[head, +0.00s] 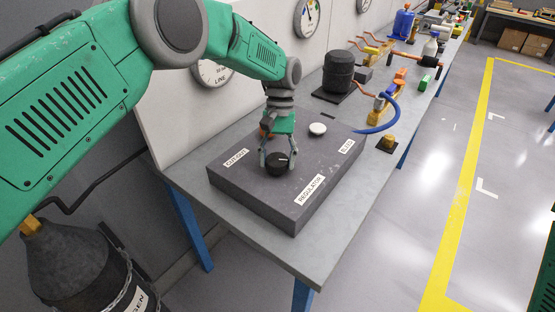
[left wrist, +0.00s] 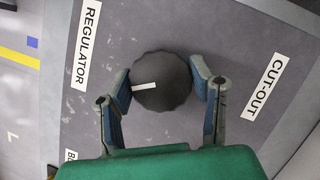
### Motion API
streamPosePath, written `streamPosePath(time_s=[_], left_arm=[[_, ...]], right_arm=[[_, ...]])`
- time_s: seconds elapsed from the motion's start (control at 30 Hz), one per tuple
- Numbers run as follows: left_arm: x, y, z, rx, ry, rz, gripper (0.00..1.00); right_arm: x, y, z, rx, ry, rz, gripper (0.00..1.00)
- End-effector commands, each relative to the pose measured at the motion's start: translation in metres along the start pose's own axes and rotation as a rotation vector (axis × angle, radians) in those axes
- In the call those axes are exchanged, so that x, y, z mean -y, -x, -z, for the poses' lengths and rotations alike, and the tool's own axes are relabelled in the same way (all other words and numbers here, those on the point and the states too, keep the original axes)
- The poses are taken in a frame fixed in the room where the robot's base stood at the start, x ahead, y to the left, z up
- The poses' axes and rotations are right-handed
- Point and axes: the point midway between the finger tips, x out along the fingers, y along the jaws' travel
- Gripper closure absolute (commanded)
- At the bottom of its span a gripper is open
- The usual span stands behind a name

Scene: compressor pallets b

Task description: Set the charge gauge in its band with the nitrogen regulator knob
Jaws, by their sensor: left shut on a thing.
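The black regulator knob (head: 277,163) stands on the dark grey box (head: 235,187), behind its REGULATOR label (head: 311,189). My left gripper (head: 278,161) comes down from above and is shut on the knob's sides. In the left wrist view, the knob (left wrist: 165,92) sits between the two fingers, its white mark pointing left toward the REGULATOR label. A gauge with a coloured scale (head: 308,17) hangs on the light panel; its name cannot be read. The LINE gauge (head: 212,73) is partly hidden by my arm. My right gripper is not in view.
A white round button (head: 317,129) and CUT-OUT and BLEED labels are on the box. A black ribbed cylinder (head: 338,71), a blue hose (head: 384,122) and several fittings stand farther along the bench (head: 267,233). A chained gas cylinder (head: 75,262) is at lower left.

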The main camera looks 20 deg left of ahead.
Motion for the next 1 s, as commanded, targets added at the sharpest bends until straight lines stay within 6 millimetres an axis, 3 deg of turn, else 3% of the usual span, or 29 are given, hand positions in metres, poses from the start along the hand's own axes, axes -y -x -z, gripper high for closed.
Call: streamPosePath(time_s=[0.03,0.07,0.1,0.13,0.43,0.57,1.0], left_arm=[[-0.001,0.006,0.003,-0.017,0.001,-0.005,0.81],[-0.001,0.006,0.003,-0.017,0.001,-0.005,0.48],[-0.001,0.006,0.003,-0.017,0.001,-0.005,0.34],[0.0,0.005,0.003,-0.016,0.001,-0.005,0.31],[0.0,0.003,0.001,-0.008,0.001,-0.003,0.31],[0.0,0.012,0.001,-0.008,0.001,-0.003,0.31],[-0.001,0.101,0.004,-0.011,0.002,-0.003,0.31]], right_arm=[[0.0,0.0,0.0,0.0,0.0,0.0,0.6],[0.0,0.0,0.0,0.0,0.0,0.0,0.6],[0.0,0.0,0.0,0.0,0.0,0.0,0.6],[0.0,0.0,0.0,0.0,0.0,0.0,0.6],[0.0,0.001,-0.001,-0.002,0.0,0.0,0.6],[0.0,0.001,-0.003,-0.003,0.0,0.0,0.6],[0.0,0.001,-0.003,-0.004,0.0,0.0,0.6]])
